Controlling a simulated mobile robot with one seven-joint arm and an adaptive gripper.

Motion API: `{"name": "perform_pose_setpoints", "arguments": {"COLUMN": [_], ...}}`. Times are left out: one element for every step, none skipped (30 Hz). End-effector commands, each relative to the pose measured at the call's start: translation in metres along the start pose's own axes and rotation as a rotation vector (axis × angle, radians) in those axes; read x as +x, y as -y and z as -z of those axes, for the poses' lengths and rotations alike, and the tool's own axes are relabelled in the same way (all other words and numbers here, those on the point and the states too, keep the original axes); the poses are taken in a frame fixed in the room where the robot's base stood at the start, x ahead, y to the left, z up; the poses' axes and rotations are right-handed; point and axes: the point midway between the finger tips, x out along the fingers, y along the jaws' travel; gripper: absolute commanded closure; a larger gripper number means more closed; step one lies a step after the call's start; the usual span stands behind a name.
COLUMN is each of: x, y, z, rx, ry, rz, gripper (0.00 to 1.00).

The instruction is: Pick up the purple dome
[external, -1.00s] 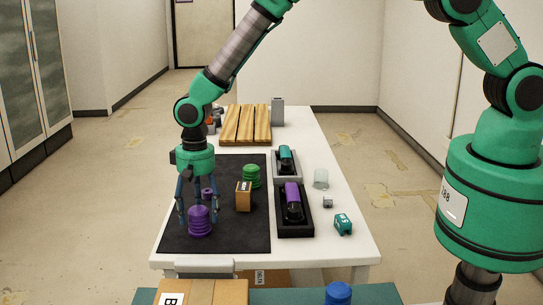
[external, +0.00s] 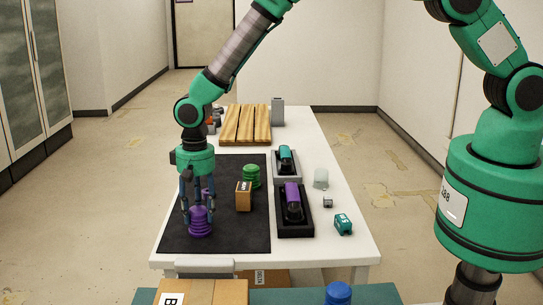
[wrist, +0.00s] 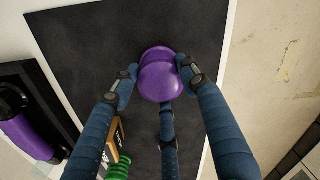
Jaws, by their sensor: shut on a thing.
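The purple dome (external: 200,221), a ribbed purple piece with a rounded top, stands on the black mat (external: 225,244) near its front left. My gripper (external: 198,213) comes down over it from above, with its blue fingers around it. In the wrist view the fingers of my gripper (wrist: 157,82) are closed against the sides of the purple dome (wrist: 160,82). A second purple rounded part shows just behind it there. The dome still appears to rest on the mat.
A small brown box (external: 243,197) and a green ribbed piece (external: 251,176) stand to the right on the mat. A black tray (external: 294,231) holds a purple phone (external: 293,201); a grey tray holds a teal one (external: 286,156). Wooden slats (external: 245,125) lie at the back.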

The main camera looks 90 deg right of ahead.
Motion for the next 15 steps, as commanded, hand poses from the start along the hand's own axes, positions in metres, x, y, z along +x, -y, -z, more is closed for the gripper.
{"name": "perform_pose_setpoints", "arguments": {"x": [0.0,0.0,0.0,0.0,-0.001,-0.001,-0.002,-0.002,-0.004,-0.005,-0.007,-0.009,-0.012,-0.015,-0.019], "y": [0.0,0.0,0.0,0.0,0.0,0.0,0.0,0.0,0.0,0.0,0.001,0.001,0.001,0.001,0.001], "z": [0.0,0.0,0.0,0.0,0.0,0.0,0.0,0.0,0.0,0.0,0.0,0.0,0.0,0.0,0.001], "rx": [0.0,0.0,0.0,0.0,0.0,0.0,0.0,0.0,0.0,0.0,0.0,0.0,0.0,0.0,0.0], "ry": [0.0,0.0,0.0,0.0,0.0,0.0,0.0,0.0,0.0,0.0,0.0,0.0,-0.001,-0.001,-0.002], "rz": [0.0,0.0,0.0,0.0,0.0,0.0,0.0,0.0,0.0,0.0,0.0,0.001,0.001,0.001,0.002], "gripper": [0.84,0.84,0.84,0.84,0.84,0.84,0.84,0.84,0.84,0.84,0.84,0.84,0.84,0.84,0.84]}}
